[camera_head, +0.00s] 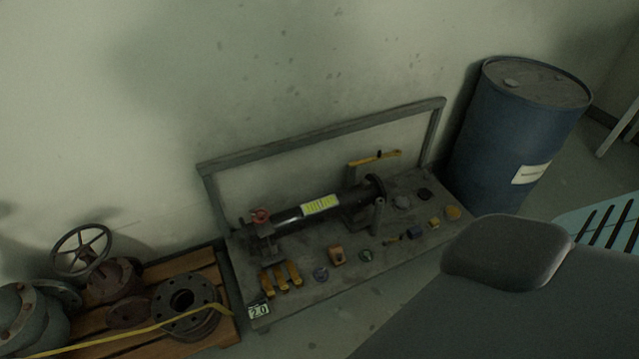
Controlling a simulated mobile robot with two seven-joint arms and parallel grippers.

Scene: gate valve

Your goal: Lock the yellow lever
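A long yellow lever (377,158) sits above the right end of a dark pipe assembly (290,215), on a grey metal stand (330,278) with an upright frame behind it. The lever slants slightly upward to the right and has a small dark piece near its middle. The pipe carries a yellow-green label (320,205), and a red handle (260,216) is at its left end. Too little detail shows to tell the state of any lock. Neither of my grippers is in view.
Several yellow pieces (281,276) and small coloured objects lie along the stand's front. A wooden pallet (195,272) with valves and flanges is at left. A blue drum (515,130) stands at right, near a slatted blue-green chair (603,222). A large grey surface fills the lower right.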

